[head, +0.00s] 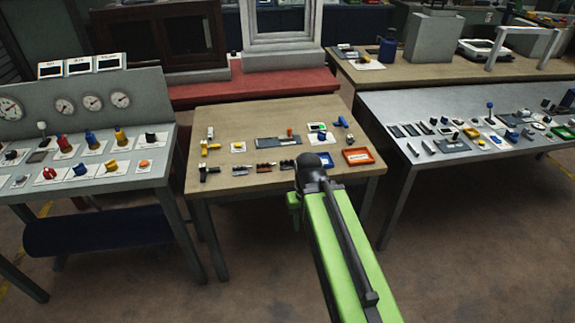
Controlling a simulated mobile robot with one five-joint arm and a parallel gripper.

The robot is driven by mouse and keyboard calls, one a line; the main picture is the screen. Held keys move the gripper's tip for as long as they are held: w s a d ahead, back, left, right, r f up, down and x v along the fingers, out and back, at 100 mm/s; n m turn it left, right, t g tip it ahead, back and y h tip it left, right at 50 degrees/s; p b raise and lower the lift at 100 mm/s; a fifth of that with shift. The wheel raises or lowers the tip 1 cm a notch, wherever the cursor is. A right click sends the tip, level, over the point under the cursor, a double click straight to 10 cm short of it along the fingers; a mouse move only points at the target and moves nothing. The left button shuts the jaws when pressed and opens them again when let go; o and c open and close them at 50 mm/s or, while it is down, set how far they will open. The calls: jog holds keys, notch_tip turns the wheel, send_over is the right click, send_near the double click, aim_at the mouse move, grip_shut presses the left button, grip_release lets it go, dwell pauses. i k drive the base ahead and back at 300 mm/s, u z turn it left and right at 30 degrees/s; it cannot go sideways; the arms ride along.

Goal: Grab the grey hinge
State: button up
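I cannot surely pick out the grey hinge at this size. A flat grey plate (278,142) lies in the middle of the central wooden table (225,121), with an orange piece at its right end. Small dark pieces (266,167) that may be hinges lie nearer the table's front edge. My green arm reaches in from the bottom right, and its dark end (312,168) appears over the front edge of this table. A small green part hangs at its left. The fingers cannot be made out, and no held object shows.
An orange tray (358,156) lies at the central table's right. A grey panel bench (95,172) with knobs and gauges stands left. A grey table (405,103) with many small parts stands right. Floor shows in the gaps between the tables.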

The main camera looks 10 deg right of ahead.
aim_at(240, 174)
jog(key=z, duration=1.6)
jog(key=i, duration=1.25)
jog(key=u, duration=3.95)
jog(key=i, duration=0.75)
